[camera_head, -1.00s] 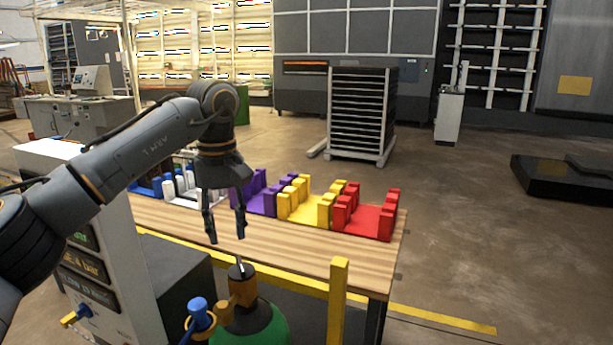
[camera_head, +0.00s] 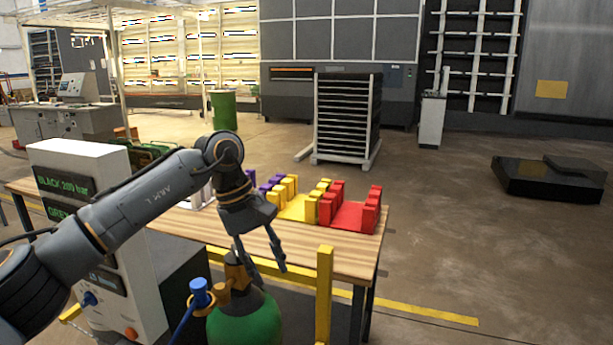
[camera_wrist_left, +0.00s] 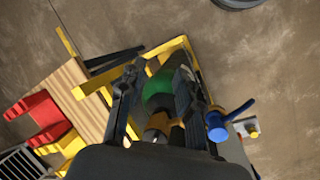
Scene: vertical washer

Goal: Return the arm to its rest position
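My left gripper (camera_head: 262,262) points down in the head view, in front of the wooden table's (camera_head: 300,237) near edge and close to the top of a green gas cylinder (camera_head: 246,318). Its two fingers are apart with nothing between them. In the left wrist view the open fingers (camera_wrist_left: 155,95) frame the green cylinder (camera_wrist_left: 160,85) and its brass-coloured valve (camera_wrist_left: 157,125), which lie beyond them. Whether the fingers touch the valve cannot be told. My right gripper is in neither view.
Red (camera_head: 347,215) and yellow (camera_head: 298,208) holders stand on the table. A yellow post (camera_head: 324,295) rises right of the cylinder. A blue-topped valve (camera_head: 199,291) is at its left, and a white cabinet with displays (camera_head: 90,160) stands behind my arm. Open floor lies to the right.

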